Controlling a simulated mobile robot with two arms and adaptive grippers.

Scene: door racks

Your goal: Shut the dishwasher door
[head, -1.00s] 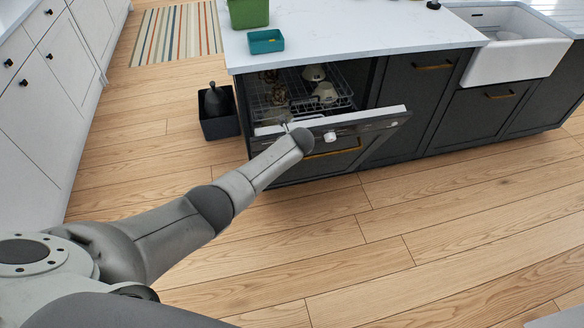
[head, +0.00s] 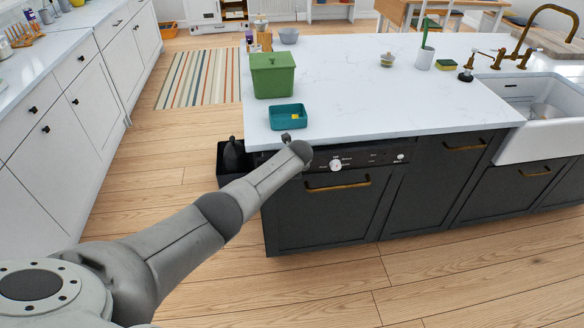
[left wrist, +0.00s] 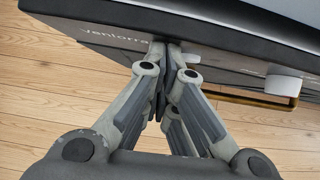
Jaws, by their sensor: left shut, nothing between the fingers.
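The dishwasher door (head: 325,215) stands upright under the white countertop, in line with the dark cabinet fronts. No rack or opening shows above it. Its control panel (head: 372,158) has a white knob (head: 335,164), and a brass handle (head: 338,186) sits below. My left gripper (head: 287,138), mostly hidden behind my wrist in the head view, is at the panel's left end. In the left wrist view its shut, empty fingers (left wrist: 166,62) meet at the panel beside the printed lettering; whether they touch it is hard to tell. My right gripper is out of view.
A teal tray (head: 288,117) and a green bin (head: 272,76) stand on the countertop (head: 370,90) just above the door. A black bin (head: 229,160) is on the floor at the island's left end. The floor (head: 330,275) in front is clear.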

